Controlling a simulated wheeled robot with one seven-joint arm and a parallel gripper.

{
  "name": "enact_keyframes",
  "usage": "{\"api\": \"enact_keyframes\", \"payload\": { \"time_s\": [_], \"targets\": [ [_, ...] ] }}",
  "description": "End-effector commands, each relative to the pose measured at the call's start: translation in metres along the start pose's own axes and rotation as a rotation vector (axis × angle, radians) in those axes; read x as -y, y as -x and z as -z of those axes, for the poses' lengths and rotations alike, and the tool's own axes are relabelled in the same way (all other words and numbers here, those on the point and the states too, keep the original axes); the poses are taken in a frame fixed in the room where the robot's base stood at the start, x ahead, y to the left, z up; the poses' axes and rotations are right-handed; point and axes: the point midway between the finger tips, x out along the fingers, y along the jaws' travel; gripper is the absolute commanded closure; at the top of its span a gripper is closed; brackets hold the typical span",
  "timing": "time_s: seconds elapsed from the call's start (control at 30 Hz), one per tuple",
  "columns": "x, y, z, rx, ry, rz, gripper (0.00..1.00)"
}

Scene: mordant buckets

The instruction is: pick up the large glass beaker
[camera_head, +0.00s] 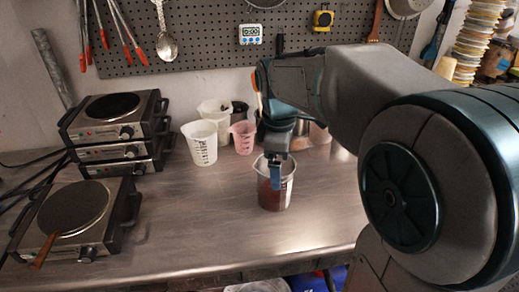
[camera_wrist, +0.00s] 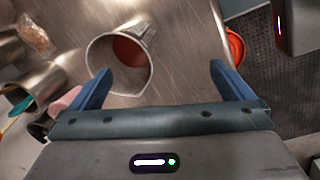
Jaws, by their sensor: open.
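A clear beaker (camera_head: 276,192) with dark red liquid stands upright near the front of the metal table. In the wrist view I look down into the beaker (camera_wrist: 146,82), with the red liquid at its bottom. My gripper (camera_head: 276,172) is above it, and a blue finger overlaps its rim in the head view. In the wrist view my gripper (camera_wrist: 160,72) is open. The left finger overlaps the beaker's near left rim, and the right finger is well to its right. I cannot tell whether a finger touches the glass.
White measuring cups (camera_head: 203,146) and a pink cup (camera_head: 243,138) stand behind the beaker. Stacked hotplates (camera_head: 112,135) and a single hotplate (camera_head: 72,212) are at the left. A red container (camera_wrist: 236,46) lies beyond the table edge. The table between hotplates and beaker is clear.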

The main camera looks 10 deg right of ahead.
Motion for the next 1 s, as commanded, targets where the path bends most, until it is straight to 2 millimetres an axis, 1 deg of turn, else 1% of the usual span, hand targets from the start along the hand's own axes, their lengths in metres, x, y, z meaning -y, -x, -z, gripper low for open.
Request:
{"api": "enact_keyframes", "payload": {
  "time_s": [0.03,0.2,0.3,0.4,0.5,0.57,0.67,0.8,0.9,1.0],
  "targets": [
    [-0.015,0.004,0.004,-0.004,0.092,0.017,0.0],
    [-0.05,0.012,0.013,-0.03,0.388,0.057,0.0],
    [-0.064,0.015,0.016,-0.051,0.513,0.071,0.0],
    [-0.073,0.017,0.018,-0.067,0.596,0.077,0.0],
    [-0.077,0.015,0.018,-0.074,0.639,0.081,0.0],
    [-0.077,0.01,0.019,-0.076,0.65,0.083,0.0],
    [-0.075,-0.006,0.019,-0.076,0.654,0.085,0.0],
    [-0.072,-0.035,0.021,-0.077,0.652,0.086,0.0],
    [-0.071,-0.052,0.021,-0.076,0.651,0.084,0.0],
    [-0.07,-0.063,0.022,-0.076,0.651,0.083,0.0]
  ]
}}
